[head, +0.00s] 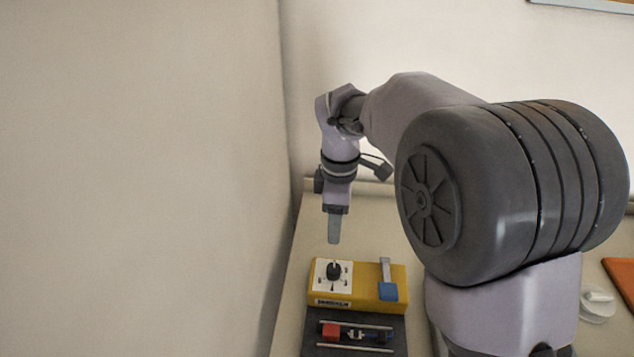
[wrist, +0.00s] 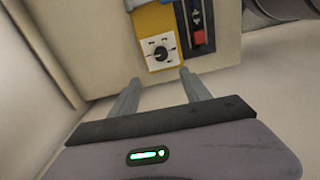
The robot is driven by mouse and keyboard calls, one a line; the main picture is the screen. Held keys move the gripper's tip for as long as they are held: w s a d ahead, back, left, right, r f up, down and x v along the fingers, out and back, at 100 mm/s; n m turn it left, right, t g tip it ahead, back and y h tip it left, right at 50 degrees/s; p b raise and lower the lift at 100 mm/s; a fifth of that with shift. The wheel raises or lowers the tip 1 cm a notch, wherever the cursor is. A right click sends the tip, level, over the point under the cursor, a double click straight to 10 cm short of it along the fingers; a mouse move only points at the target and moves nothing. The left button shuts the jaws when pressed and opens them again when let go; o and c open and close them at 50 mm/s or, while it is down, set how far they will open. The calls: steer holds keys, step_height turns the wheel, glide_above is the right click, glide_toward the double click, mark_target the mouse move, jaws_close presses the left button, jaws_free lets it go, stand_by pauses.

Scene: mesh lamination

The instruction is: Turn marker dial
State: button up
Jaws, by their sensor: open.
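The marker dial (head: 334,270) is a black knob on a white marked plate at the left end of a yellow box (head: 361,293). In the wrist view the dial (wrist: 161,54) shows just beyond the fingertips, on the yellow box (wrist: 153,20). My gripper (head: 333,242) points down above and slightly behind the dial, apart from it. In the wrist view its two fingers (wrist: 160,77) are spread with nothing between them. The head view shows the fingers edge-on.
A blue-tipped lever (head: 387,285) is on the box's right side. A dark rail unit with a red block (head: 330,331) sits in front of the box. A wall stands close on the left. An orange item (head: 622,275) and a white object (head: 597,302) lie far right.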

steer(key=b, duration=0.4)
glide_above(333, 268)
step_height(333, 268, down, 7)
step_height(333, 268, down, 10)
steer(key=b, duration=0.3)
steer(key=shift+f+b, duration=0.2)
steer(key=shift+b, duration=0.1)
jaws_close()
